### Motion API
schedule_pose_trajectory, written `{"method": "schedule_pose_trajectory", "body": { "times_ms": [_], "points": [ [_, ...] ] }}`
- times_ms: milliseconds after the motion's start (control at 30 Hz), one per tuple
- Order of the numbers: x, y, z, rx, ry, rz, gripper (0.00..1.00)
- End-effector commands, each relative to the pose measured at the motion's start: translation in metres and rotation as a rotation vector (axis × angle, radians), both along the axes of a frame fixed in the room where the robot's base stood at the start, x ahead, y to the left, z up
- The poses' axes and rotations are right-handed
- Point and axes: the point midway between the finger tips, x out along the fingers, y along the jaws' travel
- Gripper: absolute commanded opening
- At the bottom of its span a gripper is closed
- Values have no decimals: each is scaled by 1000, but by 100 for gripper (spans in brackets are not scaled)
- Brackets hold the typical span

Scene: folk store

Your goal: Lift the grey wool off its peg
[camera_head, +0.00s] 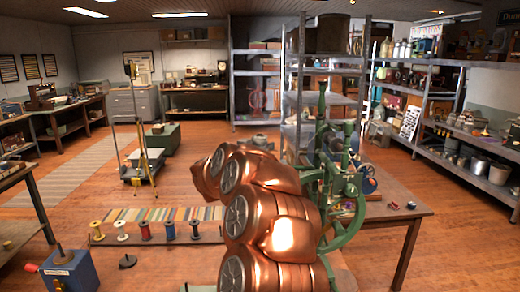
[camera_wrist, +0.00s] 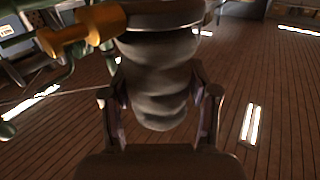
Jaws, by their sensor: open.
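In the wrist view a bulging, ringed grey bundle (camera_wrist: 160,85), which looks like the grey wool, hangs below a pale rim-like part. My gripper (camera_wrist: 160,96) is open, with one finger on each side of the bundle's lower part. The gaps at the fingers look narrow; I cannot tell whether either finger touches it. A peg holding the bundle cannot be made out. In the head view my copper-coloured arm covers the foreground and hides the gripper and the bundle.
An orange-brown cylinder (camera_wrist: 85,28) lies close at the wrist view's upper left. In the head view a green machine (camera_head: 345,180) stands right of my arm by a wooden table (camera_head: 400,216). Several spools, including a red one (camera_head: 145,231), stand at left. Floor beyond is open.

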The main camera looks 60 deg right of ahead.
Motion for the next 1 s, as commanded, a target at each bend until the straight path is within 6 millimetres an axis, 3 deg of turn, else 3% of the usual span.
{"method": "schedule_pose_trajectory", "body": {
  "times_ms": [167, 400, 833, 1000],
  "points": [
    [1, -17, 0, -1, 3, -3, 60],
    [2, -18, 0, -1, 1, 0, 60],
    [2, -17, 0, -1, 1, 0, 15],
    [2, -17, 0, -1, 1, 1, 12]
  ]
}}
